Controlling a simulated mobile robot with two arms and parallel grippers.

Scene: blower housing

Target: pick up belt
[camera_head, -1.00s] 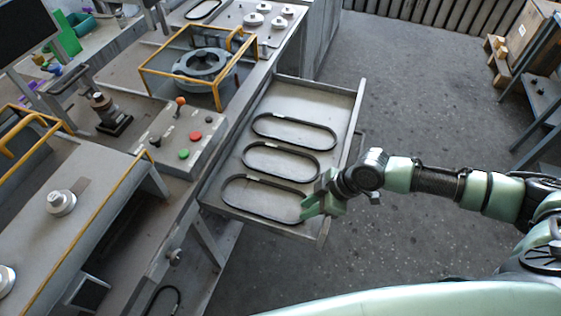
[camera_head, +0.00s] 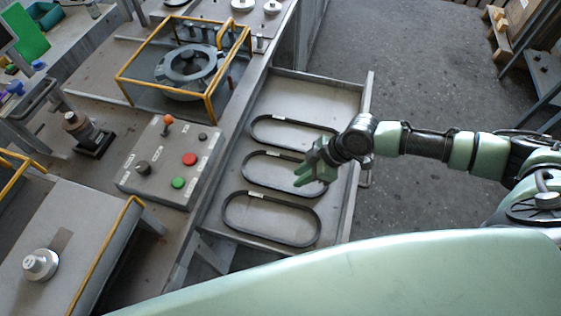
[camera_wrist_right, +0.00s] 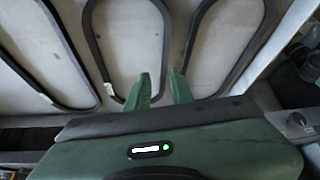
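Three black oval belts lie flat in an open metal drawer: a far belt (camera_head: 285,117), a middle belt (camera_head: 262,152) and a near belt (camera_head: 290,202). My right gripper (camera_head: 303,180) is over the right end of the middle belt and hides part of it. In the right wrist view its two green fingers (camera_wrist_right: 162,88) are apart. One side of a belt (camera_wrist_right: 167,40) runs toward the gap between them; I cannot tell whether they touch it. Other belts show on both sides. My left gripper is out of view.
The drawer (camera_head: 348,120) has raised walls around the belts. To its left is a control box (camera_head: 150,180) with buttons and a lever. A yellow-framed fixture (camera_head: 185,65) stands behind that. Open floor (camera_head: 420,90) lies to the right.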

